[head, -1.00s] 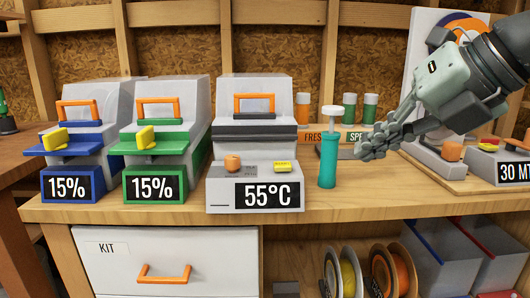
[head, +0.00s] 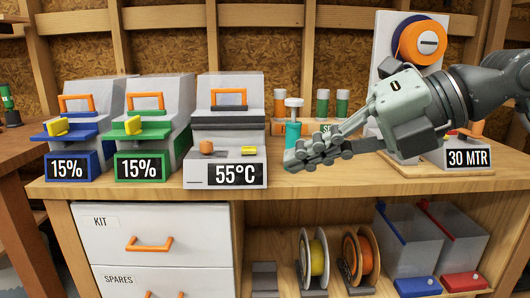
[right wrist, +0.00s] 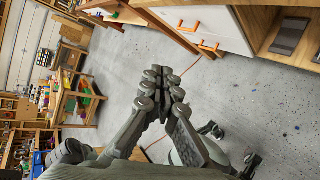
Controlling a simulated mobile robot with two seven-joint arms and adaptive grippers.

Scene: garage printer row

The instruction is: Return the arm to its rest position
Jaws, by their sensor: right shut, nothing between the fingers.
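My right gripper (head: 298,156) is shut and empty. Its arm comes in from the right in the head view, with the fingers pointing left above the bench's front part. The fingers partly cover the teal bottle with the white top (head: 293,120), and I cannot tell whether they touch it. In the right wrist view the closed fingers (right wrist: 163,92) hang over the grey floor, with the drawer unit above them in the picture. My left gripper is not in view.
The bench (head: 330,186) carries a blue machine (head: 80,130), a green machine (head: 150,130) and a 55°C machine (head: 226,135). A spool stand (head: 390,40) is behind my arm. Below are drawers (head: 150,235), upright spools (head: 365,255) and grey bins (head: 410,235).

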